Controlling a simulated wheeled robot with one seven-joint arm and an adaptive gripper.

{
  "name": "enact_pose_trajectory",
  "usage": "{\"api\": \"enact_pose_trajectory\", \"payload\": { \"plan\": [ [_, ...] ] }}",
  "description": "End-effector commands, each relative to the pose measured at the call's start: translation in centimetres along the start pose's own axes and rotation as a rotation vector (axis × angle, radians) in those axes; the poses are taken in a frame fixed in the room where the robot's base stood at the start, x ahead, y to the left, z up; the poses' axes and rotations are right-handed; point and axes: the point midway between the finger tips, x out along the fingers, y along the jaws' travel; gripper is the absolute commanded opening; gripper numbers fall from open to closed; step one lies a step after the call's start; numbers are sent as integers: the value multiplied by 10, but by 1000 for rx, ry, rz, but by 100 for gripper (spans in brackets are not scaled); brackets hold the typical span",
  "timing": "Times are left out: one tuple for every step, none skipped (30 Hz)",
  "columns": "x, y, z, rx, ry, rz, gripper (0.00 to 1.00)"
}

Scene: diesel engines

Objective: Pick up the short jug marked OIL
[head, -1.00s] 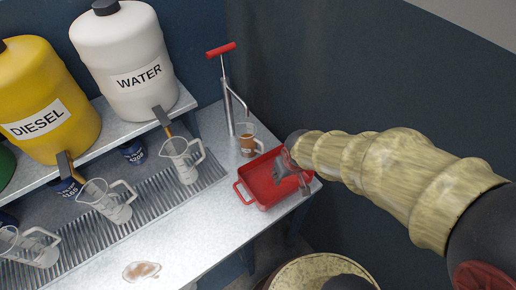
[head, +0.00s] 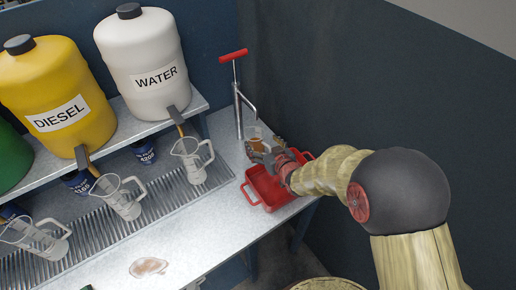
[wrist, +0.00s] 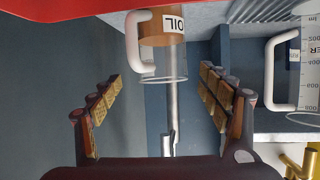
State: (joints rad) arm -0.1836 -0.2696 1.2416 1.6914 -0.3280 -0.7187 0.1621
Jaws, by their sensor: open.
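The short jug marked OIL (head: 266,144) is clear, with brown liquid in it, and stands at the right end of the bench by the pump. My gripper (head: 268,151) is open at the jug, above the red tray, and partly hides it. In the wrist view the jug (wrist: 178,58) appears upside down, with its OIL label and white handle in sight. It lies between and beyond the two open fingers of my gripper (wrist: 160,80). No finger visibly touches it.
A red tray (head: 252,190) lies under my wrist. A hand pump with a red handle (head: 234,54) stands close behind the jug. Several clear measuring jugs (head: 192,160) stand on the grating at left, below the WATER (head: 140,50) and DIESEL (head: 45,85) containers. The bench front is mostly clear.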

Motion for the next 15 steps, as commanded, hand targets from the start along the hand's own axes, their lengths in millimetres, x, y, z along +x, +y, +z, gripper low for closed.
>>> {"api": "enact_pose_trajectory", "payload": {
  "plan": [
    [5,-1,1,-1,-1,-1,77],
    [8,-1,1,-1,-1,-1,77],
    [13,-2,2,-1,-1,-2,77],
    [18,-3,2,-2,-1,-2,77],
    [22,-4,1,-2,0,-2,77],
    [29,-4,1,-2,-1,-2,77],
    [33,-5,1,-1,-1,-2,77],
    [37,-5,2,-1,-2,-1,77],
    [42,-4,1,-1,-2,0,77],
    [45,-4,1,-1,-2,0,77],
    [48,-4,1,-1,-2,0,77],
    [50,-4,0,-1,-1,0,77],
    [52,-4,0,-1,-1,0,77],
    [53,-4,0,-1,-1,0,77],
    [53,-4,0,-1,-1,0,77]
  ]
}}
